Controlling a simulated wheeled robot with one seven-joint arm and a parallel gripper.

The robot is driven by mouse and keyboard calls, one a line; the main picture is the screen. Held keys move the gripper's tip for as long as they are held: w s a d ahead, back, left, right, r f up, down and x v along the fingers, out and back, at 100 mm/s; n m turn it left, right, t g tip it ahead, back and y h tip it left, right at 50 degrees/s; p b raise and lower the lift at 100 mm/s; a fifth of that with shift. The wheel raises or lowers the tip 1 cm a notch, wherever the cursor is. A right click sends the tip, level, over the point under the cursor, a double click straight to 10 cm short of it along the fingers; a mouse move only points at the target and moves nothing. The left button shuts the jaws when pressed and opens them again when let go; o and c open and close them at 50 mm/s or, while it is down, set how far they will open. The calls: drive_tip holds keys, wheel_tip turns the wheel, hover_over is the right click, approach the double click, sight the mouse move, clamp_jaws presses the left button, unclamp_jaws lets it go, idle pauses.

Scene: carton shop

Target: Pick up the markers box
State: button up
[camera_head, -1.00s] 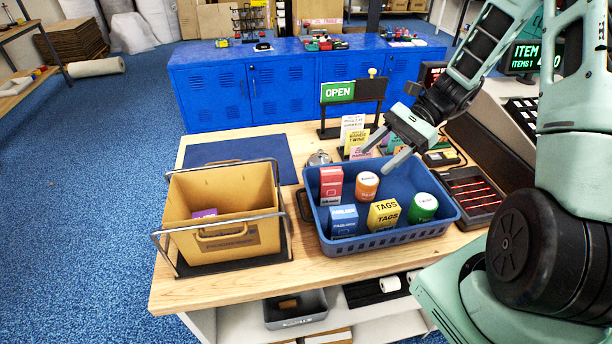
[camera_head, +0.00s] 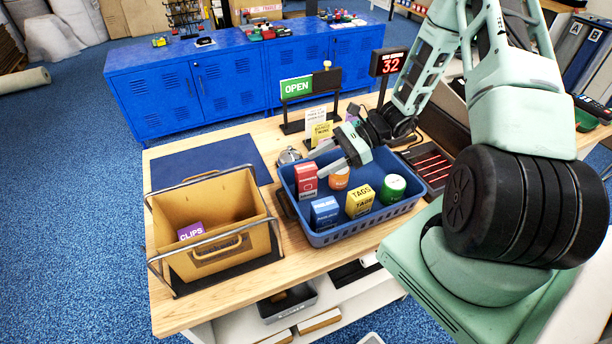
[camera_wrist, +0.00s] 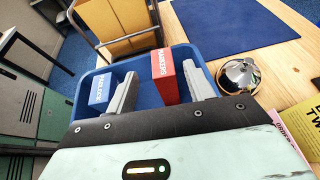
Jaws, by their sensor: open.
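The markers box (camera_head: 306,182) is a red upright carton at the left back of the blue basket (camera_head: 345,232). In the wrist view the markers box (camera_wrist: 165,75), with its name in white, shows between my finger lines, closer to the right finger. My gripper (camera_head: 322,162) is open and empty, over the basket's back left part beside the top of the markers box. In the wrist view my gripper (camera_wrist: 160,82) has both fingers apart. I cannot tell whether a finger touches the box.
A blue padlock box (camera_head: 326,212), an orange tub (camera_head: 339,178), a yellow tags box (camera_head: 360,200) and a green tub (camera_head: 393,188) share the basket. A tan bin (camera_head: 210,240) holding a purple clips box (camera_head: 190,231) stands left. A bell (camera_head: 289,155) and sign (camera_head: 297,87) are behind.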

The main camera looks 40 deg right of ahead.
sight(305, 167)
drive_tip(key=shift+w+a+f, duration=0.15)
drive_tip(key=shift+a+f, duration=0.05)
drive_tip(key=shift+a, duration=0.35)
drive_tip(key=p+x, duration=0.1)
drive_tip(key=x, duration=0.1)
drive_tip(key=p+x, duration=0.2)
drive_tip(key=shift+w+r, duration=0.2)
drive_tip(key=shift+w, duration=0.05)
drive_tip(key=shift+w+a+f, duration=0.15)
drive_tip(key=shift+a+f, duration=0.25)
drive_tip(key=shift+a, duration=0.05)
drive_tip(key=c, duration=1.1)
